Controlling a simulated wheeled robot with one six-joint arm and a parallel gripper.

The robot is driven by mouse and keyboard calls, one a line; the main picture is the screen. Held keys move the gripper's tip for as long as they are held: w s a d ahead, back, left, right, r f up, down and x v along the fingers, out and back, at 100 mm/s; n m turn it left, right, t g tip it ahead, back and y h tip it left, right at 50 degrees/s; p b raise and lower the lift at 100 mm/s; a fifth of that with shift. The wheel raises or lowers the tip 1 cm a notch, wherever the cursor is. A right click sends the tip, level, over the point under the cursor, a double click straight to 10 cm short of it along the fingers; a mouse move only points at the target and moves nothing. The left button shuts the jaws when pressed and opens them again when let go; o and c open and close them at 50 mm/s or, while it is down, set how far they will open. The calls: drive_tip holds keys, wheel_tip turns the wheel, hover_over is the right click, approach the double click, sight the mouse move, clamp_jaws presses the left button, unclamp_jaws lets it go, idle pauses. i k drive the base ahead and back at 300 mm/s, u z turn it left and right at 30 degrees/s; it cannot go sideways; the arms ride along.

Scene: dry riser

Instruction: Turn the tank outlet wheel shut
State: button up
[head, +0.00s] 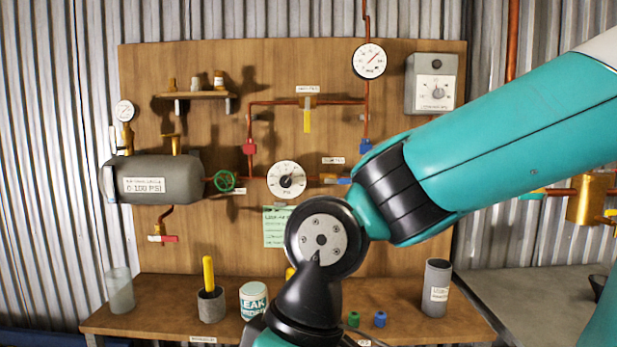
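A green handwheel (225,181) sits on the copper pipe just right of the grey horizontal tank (160,179), which is labelled 0-100 PSI. It looks like the tank outlet wheel; a small label below it is too small to read. Whether the wheel is open or shut cannot be told. My teal and black arm crosses the right and middle of the head view, with its wrist joint in front of the lower board. My gripper is not in view; the arm runs out of the bottom edge.
A wooden board (190,236) carries pipes, a round gauge (287,180), a top gauge (369,61), a yellow-handled valve (307,118), and a grey dial box (431,84). The bench below holds a glass (119,290), a yellow-handled tool in a cup (210,292), a white can (253,299) and a grey cylinder (436,288).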

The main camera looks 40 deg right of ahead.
sight(226, 179)
drive_tip(key=u, duration=0.1)
drive_tip(key=k, duration=0.5)
drive_tip(key=u, duration=1.1)
drive_tip(key=i, duration=0.8)
drive_tip(key=z, duration=0.8)
drive_tip(key=i, duration=0.4)
drive_tip(key=z, duration=0.55)
